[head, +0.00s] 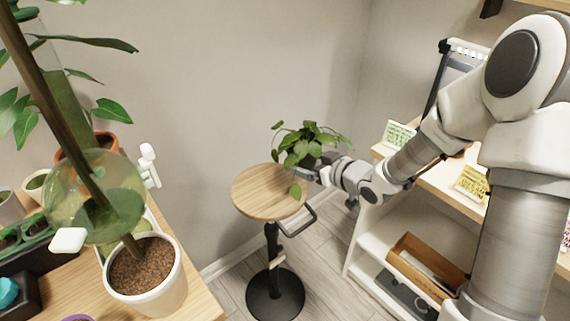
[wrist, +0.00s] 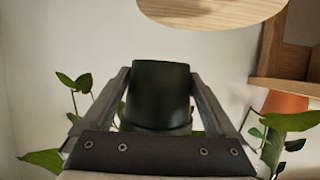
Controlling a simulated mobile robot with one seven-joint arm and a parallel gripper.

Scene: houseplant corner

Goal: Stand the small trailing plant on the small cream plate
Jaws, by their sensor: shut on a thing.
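The small trailing plant (head: 300,146) has broad green leaves and a dark green pot, which fills the middle of the wrist view (wrist: 160,92). My gripper (head: 318,170) is shut on the pot, with one finger on each side of it in the wrist view. In the head view the plant is beside the back right edge of the round wooden stool top (head: 262,196), and one leaf hangs in front of that top. The pot's base is hidden by leaves and my gripper. I cannot make out a small cream plate in either view.
The stool top looks bare and has a dark handle at its right. At the left, a wooden bench holds a white pot (head: 147,276) with a tall stem and a clear globe (head: 92,198). A shelf unit (head: 365,240) with cards and a wooden box (head: 428,262) stands right.

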